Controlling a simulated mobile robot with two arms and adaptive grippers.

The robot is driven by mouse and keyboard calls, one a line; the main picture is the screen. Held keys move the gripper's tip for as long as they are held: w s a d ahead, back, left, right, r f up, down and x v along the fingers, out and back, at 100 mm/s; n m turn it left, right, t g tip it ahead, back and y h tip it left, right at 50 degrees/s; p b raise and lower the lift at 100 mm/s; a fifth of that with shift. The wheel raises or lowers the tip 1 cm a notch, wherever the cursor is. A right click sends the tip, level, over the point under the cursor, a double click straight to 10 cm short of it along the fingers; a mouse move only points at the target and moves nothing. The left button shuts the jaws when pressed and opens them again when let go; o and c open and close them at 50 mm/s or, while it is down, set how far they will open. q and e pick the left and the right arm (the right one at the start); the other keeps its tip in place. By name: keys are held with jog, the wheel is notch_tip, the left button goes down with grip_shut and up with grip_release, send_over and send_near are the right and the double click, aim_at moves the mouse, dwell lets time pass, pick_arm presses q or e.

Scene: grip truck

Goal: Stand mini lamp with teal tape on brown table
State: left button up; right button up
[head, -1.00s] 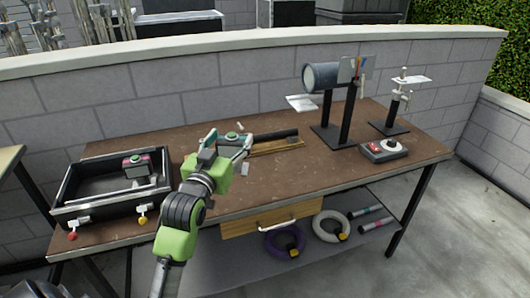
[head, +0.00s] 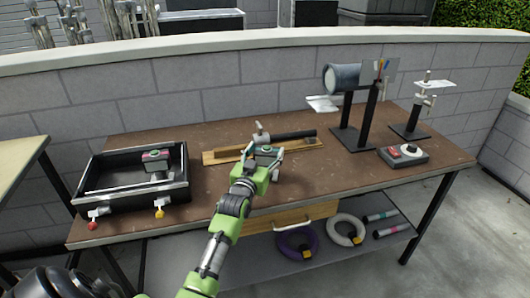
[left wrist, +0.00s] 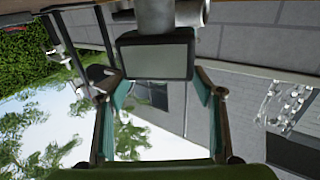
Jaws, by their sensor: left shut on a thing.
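My left gripper (head: 263,160) is shut on a small grey lamp (head: 266,150) with a teal-green top, over the middle of the brown table (head: 340,182). In the left wrist view the lamp's dark-framed head (left wrist: 155,58) sits between the fingers, and its pale round base part (left wrist: 158,14) points to the table side. The lamp looks roughly upright. I cannot tell whether its base touches the table, and the tape is not clear. A similar lamp with pink tape (head: 155,157) stands in the black tray. My right gripper is not in view.
The black tray (head: 95,205) is at the table's left end. A wooden board (head: 222,155) with a black tube (head: 293,135) lies behind my gripper. A lantern-like cylinder on a stand (head: 342,77) and a red-switch box (head: 403,154) are at right. The front right tabletop is clear.

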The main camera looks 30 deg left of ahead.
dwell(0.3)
pick_arm(q)
jog(key=o, duration=1.9)
jog(key=shift+f, duration=0.2)
jog(key=shift+r, duration=0.15)
jog(key=v, duration=1.2)
